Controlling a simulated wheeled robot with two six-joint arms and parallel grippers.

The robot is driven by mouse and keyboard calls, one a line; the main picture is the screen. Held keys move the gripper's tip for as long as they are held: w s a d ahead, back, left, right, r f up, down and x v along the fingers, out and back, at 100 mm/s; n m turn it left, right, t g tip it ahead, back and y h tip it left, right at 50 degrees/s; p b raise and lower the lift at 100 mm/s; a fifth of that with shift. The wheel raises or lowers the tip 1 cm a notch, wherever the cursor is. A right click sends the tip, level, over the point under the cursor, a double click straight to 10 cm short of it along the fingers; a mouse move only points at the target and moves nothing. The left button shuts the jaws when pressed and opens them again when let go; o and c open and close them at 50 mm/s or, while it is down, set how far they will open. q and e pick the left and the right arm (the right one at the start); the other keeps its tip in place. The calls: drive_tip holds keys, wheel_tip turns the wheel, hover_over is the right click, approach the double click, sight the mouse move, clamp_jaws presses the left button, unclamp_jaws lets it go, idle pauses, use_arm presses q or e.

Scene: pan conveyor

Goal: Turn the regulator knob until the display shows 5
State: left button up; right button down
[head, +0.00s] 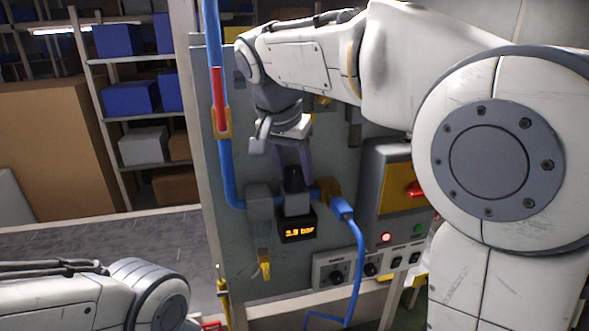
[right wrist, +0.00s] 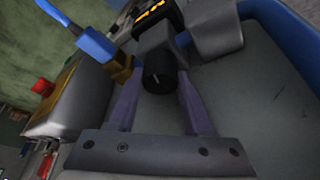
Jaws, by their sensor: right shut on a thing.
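The regulator (head: 297,203) is a grey block on the upright panel, with a black knob (head: 294,179) on top. Its display (head: 298,231) glows orange and seems to read 3.9 bar; the first digit is blurred. My right gripper (head: 294,172) reaches down from above and is shut on the knob. In the right wrist view the black knob (right wrist: 159,78) with a pale mark sits between the two purple-grey fingers of my right gripper (right wrist: 158,66). The display (right wrist: 152,12) is cut off at the top there. My left gripper is outside the head view.
A blue pipe (head: 228,150) with a red-handled valve (head: 219,95) runs down the panel left of the regulator. A blue hose (head: 357,255) hangs at its right. A yellow box with a red switch (head: 415,189) stands farther right. Shelves are behind.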

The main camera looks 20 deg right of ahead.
drive_tip(key=shift+c, duration=1.6)
unclamp_jaws()
drive_tip(key=shift+s, duration=0.1)
